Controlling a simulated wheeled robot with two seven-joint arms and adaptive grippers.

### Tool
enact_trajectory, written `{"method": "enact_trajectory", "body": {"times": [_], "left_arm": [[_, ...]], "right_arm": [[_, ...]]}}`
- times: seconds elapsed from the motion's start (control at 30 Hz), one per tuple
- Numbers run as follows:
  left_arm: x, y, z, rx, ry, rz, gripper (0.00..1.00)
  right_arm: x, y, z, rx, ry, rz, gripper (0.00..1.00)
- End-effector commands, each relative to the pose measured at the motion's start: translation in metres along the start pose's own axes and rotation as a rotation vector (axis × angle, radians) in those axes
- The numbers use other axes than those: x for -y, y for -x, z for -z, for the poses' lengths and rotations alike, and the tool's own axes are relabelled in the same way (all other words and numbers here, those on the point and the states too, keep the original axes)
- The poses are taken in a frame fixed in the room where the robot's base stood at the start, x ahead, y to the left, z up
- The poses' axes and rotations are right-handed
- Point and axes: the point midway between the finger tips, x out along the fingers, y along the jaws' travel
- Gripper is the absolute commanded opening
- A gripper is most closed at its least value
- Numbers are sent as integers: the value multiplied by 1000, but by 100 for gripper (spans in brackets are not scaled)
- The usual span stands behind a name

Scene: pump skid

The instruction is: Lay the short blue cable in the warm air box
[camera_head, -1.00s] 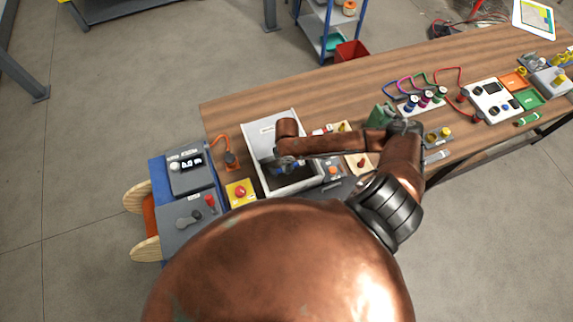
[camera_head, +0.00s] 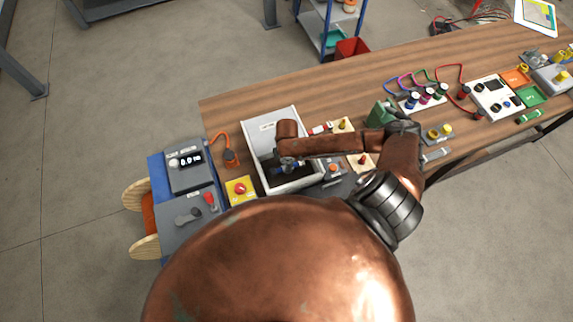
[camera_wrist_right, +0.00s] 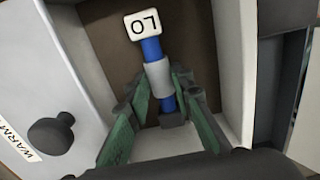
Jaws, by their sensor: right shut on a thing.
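The warm air box (camera_head: 297,121) is a white, open-topped box on the bench at the left, with a dark inside. In the right wrist view, a white panel (camera_wrist_right: 75,75) with a black knob and a partly cut "WARM" label stands at the left. My right gripper (camera_head: 288,165) is over the box opening. In the wrist view its green fingers (camera_wrist_right: 160,88) are shut on the short blue cable (camera_wrist_right: 151,48), at its grey sleeve. The cable's far end carries a white tag with letters. It lies against the brown inside of the box; whether it touches the floor is unclear. My left gripper is out of view.
A yellow block with a red button (camera_head: 240,189) and an orange-cabled plug (camera_head: 231,158) stand left of the box. A grey device with a display (camera_head: 187,167) is further left. Small fixtures crowd the right side. The bench behind is clear.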

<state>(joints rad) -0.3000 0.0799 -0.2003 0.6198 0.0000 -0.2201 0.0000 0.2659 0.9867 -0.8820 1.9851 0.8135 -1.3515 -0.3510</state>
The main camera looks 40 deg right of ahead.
Motion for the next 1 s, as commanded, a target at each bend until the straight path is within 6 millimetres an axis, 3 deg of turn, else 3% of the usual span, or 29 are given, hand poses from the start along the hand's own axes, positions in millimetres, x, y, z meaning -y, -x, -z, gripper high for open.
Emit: {"method": "enact_trajectory", "body": {"times": [0.7,0.73,1.0], "left_arm": [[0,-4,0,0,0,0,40],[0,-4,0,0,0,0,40],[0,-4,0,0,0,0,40]], "right_arm": [[0,-12,0,0,0,0,2],[0,-12,0,0,0,0,22],[0,-11,0,0,0,0,40]]}}
